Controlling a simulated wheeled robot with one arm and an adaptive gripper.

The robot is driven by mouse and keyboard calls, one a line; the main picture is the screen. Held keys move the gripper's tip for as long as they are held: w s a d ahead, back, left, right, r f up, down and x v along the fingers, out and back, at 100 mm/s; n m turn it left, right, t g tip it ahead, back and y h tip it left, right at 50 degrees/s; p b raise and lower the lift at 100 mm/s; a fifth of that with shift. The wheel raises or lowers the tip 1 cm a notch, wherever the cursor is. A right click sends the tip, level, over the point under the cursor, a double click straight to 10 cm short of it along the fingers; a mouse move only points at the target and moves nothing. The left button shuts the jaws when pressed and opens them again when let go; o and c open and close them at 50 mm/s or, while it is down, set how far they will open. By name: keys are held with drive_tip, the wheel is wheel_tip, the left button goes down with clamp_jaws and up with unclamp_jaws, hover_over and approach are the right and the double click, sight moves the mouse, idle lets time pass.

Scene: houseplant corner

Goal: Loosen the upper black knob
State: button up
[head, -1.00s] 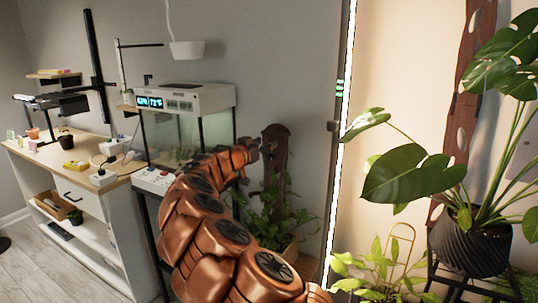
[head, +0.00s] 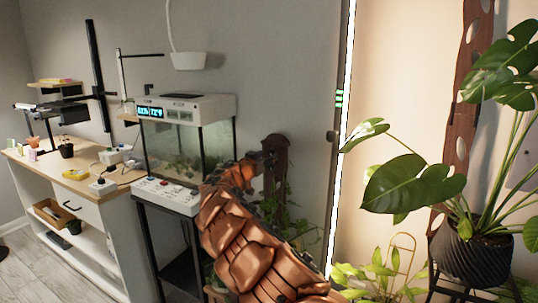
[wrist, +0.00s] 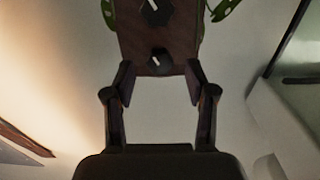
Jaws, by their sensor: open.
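In the wrist view, a brown board (wrist: 180,40) carries two black knobs, each with a white mark. This view looks inverted, with the board's top end toward the bottom, so the upper black knob (wrist: 158,60) is the one nearest that end. The lower knob (wrist: 157,12) is at the picture's top edge. My gripper (wrist: 160,77) is open, its fingers on either side of the board's end. The upper knob lies just beyond the fingertips, roughly centred, with no contact visible. In the head view, my arm hides the knobs; the board's top (head: 277,148) shows.
Left of the board stands a glass terrarium (head: 175,150) with a switch box (head: 167,193) before it. A glowing light strip (head: 342,150) and a big-leaved potted plant (head: 470,250) are to the right. Green leaves (wrist: 225,9) flank the board.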

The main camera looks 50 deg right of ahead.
drive_tip(key=shift+x, duration=1.05)
